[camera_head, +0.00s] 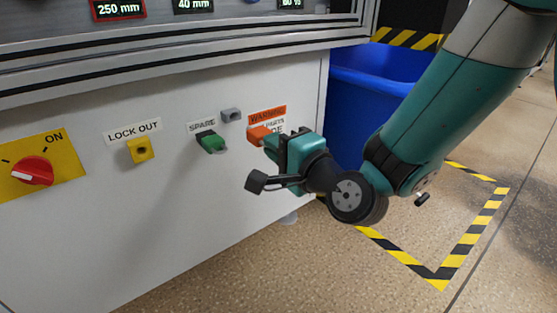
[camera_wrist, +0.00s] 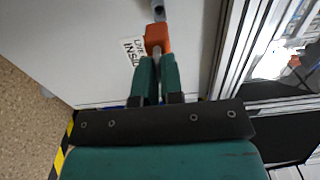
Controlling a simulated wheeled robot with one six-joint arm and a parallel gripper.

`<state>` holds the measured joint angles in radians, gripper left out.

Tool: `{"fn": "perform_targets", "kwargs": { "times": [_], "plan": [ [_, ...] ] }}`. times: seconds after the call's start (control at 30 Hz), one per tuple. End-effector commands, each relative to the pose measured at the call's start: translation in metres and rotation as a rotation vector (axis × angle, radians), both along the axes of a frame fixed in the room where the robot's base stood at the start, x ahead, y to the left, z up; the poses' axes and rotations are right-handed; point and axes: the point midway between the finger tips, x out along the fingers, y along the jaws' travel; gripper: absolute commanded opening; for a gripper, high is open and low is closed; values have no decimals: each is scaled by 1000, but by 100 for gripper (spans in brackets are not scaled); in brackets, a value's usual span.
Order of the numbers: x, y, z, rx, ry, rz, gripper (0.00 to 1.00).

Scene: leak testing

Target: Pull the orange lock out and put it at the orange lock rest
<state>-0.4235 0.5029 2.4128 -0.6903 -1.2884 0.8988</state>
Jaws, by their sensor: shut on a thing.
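The orange lock (camera_head: 258,136) is at the front of the white cabinet panel, just below the orange warning label. It also shows in the wrist view (camera_wrist: 158,38), at the ends of the gripper's fingers. My gripper (camera_head: 274,145) is shut on the orange lock from the right side. In the wrist view the two teal fingers (camera_wrist: 158,68) are close together with a pale strip between them. I cannot tell how far the lock sits in the panel. No place marked as the orange lock rest can be made out; a small grey block (camera_head: 231,115) sits up and left of the lock.
A green lock (camera_head: 211,142) sits under the SPARE label. A yellow lock-out fitting (camera_head: 140,150) and a red rotary switch (camera_head: 33,171) are further left. A blue bin (camera_head: 365,85) stands behind my arm. The floor in front of the panel is clear.

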Motion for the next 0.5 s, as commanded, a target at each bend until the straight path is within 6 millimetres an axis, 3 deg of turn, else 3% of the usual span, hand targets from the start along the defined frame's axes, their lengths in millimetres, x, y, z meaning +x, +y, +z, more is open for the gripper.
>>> {"fn": "perform_targets", "kwargs": {
  "times": [0.5],
  "plan": [
    [7, -2, 2, 1, 4, -10, 0]
  ]
}}
